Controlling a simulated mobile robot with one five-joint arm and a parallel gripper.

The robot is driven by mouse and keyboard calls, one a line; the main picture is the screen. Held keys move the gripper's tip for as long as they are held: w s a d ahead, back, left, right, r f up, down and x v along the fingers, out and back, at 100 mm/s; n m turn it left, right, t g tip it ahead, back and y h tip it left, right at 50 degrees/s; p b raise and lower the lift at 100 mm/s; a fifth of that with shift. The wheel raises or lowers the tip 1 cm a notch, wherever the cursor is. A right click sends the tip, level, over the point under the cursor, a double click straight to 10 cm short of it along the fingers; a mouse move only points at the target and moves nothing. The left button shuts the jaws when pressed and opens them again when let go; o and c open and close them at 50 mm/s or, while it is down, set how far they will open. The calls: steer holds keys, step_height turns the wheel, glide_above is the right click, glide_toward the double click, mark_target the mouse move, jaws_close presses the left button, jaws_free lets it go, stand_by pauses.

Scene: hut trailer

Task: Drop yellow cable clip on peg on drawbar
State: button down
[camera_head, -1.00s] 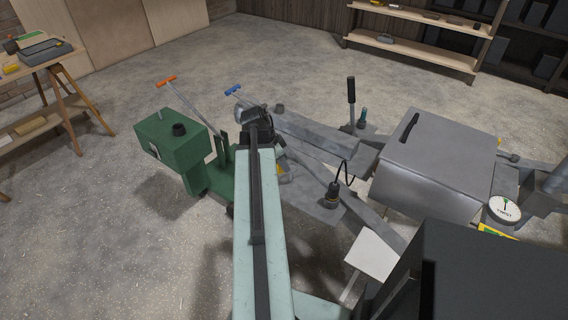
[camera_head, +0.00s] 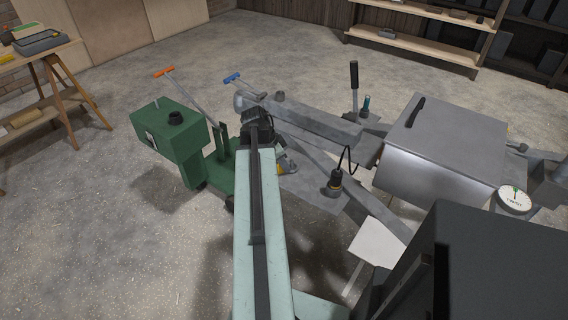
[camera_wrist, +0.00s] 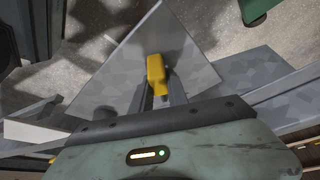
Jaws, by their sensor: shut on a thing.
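In the wrist view my gripper (camera_wrist: 158,91) is shut on the yellow cable clip (camera_wrist: 156,69), which stands out between the fingertips. Below them is a flat grey plate of the drawbar (camera_wrist: 187,73). In the head view the grey drawbar (camera_head: 325,165) runs from the middle toward the grey box at right. My arm hides part of it and most of my gripper. A small yellow patch shows just right of the arm's end; I cannot tell whether it is the held clip. I cannot make out the peg for sure in either view.
A green machine (camera_head: 172,130) with an orange-handled rod stands left of my arm. A black plug with a cable (camera_head: 335,182), an upright black lever (camera_head: 354,80), a grey box (camera_head: 445,150) and a dial (camera_head: 515,200) are to the right. Open floor lies at left.

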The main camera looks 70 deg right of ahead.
steer(key=c, duration=1.2)
jaws_free()
steer(key=p+v, duration=0.6)
steer(key=v, duration=0.1)
steer(key=shift+s+r+p, duration=0.1)
steer(key=shift+r+p, duration=0.05)
steer(key=shift+p, duration=0.2)
steer(key=shift+w+a+r, duration=0.15)
steer(key=shift+w+r, duration=0.1)
